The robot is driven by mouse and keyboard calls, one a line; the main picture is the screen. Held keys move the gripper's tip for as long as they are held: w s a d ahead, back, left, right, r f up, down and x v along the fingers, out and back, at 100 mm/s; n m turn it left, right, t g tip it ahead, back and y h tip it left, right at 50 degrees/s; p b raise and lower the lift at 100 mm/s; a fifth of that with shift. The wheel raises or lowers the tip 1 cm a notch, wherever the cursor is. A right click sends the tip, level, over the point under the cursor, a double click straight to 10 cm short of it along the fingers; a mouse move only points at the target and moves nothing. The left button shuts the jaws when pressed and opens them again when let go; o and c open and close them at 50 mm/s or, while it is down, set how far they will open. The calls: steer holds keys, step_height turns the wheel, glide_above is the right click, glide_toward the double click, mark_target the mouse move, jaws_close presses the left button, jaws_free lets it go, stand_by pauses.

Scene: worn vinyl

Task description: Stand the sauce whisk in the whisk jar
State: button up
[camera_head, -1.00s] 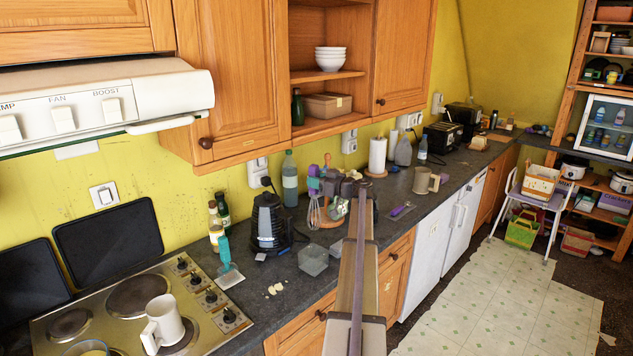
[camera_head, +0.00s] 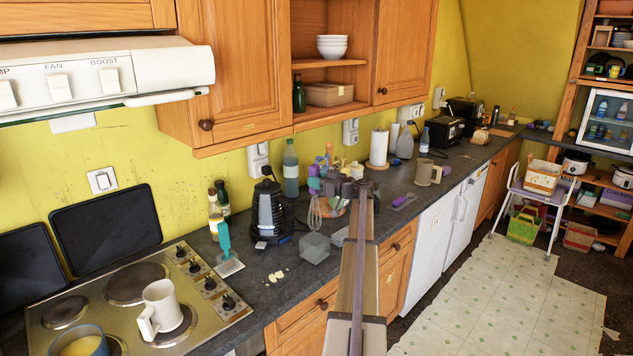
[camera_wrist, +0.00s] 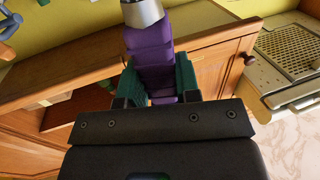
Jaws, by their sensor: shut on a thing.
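My gripper (camera_head: 316,184) is shut on the purple handle of the sauce whisk (camera_wrist: 152,60), between teal fingers in the wrist view. A metal collar shows at the handle's top edge in that view. In the head view the whisk's wire loops (camera_head: 316,214) hang down above the counter, in front of a wooden utensil stand (camera_head: 329,149). I cannot tell from the picture whether the wires touch anything. A clear, grey-tinted open container (camera_head: 314,248) stands on the counter, nearer than the whisk. My arm hides part of the counter.
A black kettle-like appliance (camera_head: 269,212) stands left of the whisk. Bottles (camera_head: 290,170), a teal-handled tool (camera_head: 226,246) and small pale pieces (camera_head: 276,276) are close by. A white mug (camera_head: 162,306) is on the hob. Wall cupboards (camera_head: 235,70) hang above.

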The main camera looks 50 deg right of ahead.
mark_target(317, 207)
steer(key=shift+f+b, duration=4.75)
steer(key=shift+f, duration=0.55)
steer(key=shift+f+b, duration=0.25)
steer(key=shift+b, duration=0.15)
steer(key=o, duration=1.1)
steer(key=s, duration=0.7)
steer(key=s+d, duration=0.1)
steer(key=s, duration=0.2)
steer(key=shift+s+d, duration=0.1)
steer(key=shift+s, duration=0.25)
